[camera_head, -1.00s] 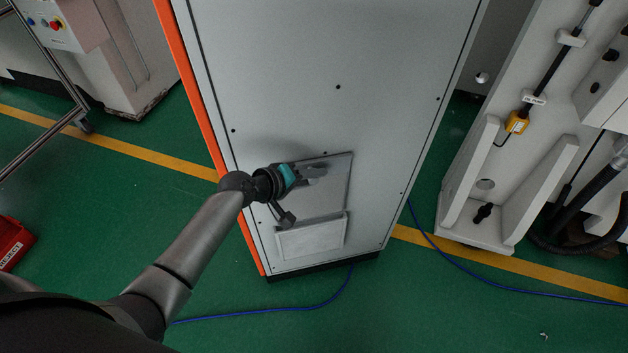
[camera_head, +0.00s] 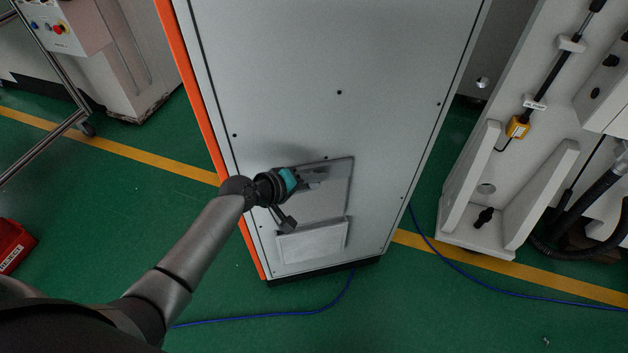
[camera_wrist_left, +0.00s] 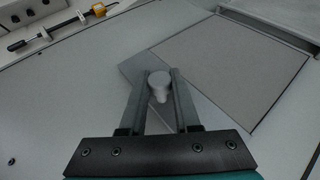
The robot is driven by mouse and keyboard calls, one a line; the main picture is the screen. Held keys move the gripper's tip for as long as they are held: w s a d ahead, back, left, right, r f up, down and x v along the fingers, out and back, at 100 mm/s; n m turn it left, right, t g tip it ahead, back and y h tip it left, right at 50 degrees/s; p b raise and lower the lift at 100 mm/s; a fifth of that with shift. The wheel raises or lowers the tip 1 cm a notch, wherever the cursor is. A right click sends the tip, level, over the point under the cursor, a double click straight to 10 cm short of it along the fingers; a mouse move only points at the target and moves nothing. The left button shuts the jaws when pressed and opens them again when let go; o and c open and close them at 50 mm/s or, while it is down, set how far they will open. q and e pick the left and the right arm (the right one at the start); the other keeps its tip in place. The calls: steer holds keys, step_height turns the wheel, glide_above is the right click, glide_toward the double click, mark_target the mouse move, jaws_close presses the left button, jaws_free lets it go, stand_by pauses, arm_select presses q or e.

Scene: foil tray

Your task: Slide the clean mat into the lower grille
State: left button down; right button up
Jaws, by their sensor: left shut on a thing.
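The lower front of the grey cabinet holds a square grey panel (camera_head: 329,197), which also shows in the wrist view (camera_wrist_left: 236,64). Below it is a paler framed rectangle (camera_head: 312,242) with a raised upper edge. I cannot tell which of these is the mat and which is the grille. My left gripper (camera_head: 315,174) is at the panel's upper left. In the left wrist view its fingers (camera_wrist_left: 158,92) are closed on a small pale round knob (camera_wrist_left: 158,80). A flat grey plate (camera_wrist_left: 136,67) shows behind the fingers. My right gripper is not in view.
The grey cabinet (camera_head: 330,50) has an orange left edge. White machine parts (camera_head: 555,165) stand to its right. A blue cable (camera_head: 480,280) runs over the green floor. A red box (camera_head: 12,245) is at the left. Floor in front of the cabinet is mostly clear.

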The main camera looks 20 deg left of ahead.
mark_target(314, 192)
arm_select(q)
steer(key=shift+f, duration=0.15)
stand_by(0.4)
steer(key=shift+f+b, duration=1.55)
steer(key=shift+f, duration=0.35)
